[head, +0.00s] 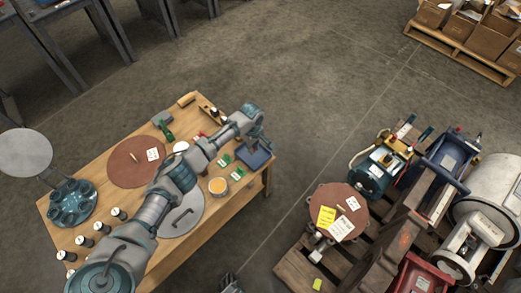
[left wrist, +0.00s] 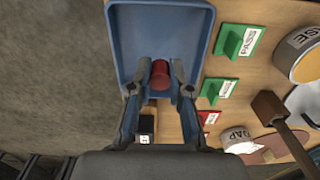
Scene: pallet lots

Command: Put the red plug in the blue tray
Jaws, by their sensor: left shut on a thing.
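The red plug (left wrist: 160,75) is a short red cylinder between the fingertips of my left gripper (left wrist: 161,68) in the left wrist view. The left gripper is shut on it. The blue tray (left wrist: 205,30) lies right below the plug and fingers; I cannot tell whether the plug touches its floor. In the head view, my left gripper (head: 264,143) is over the blue tray (head: 252,160) at the right corner of the wooden table, and the plug is hidden. A small dark part at the bottom edge may be my right gripper (head: 230,284); its jaws are unclear.
Green PASS signs (left wrist: 237,41) and a tape roll (left wrist: 300,52) stand close beside the tray. The table (head: 105,170) also holds a brown disc (head: 125,170), a teal round holder (head: 72,203) and several dark-capped cylinders. A loaded pallet (head: 300,270) stands right of the table across bare floor.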

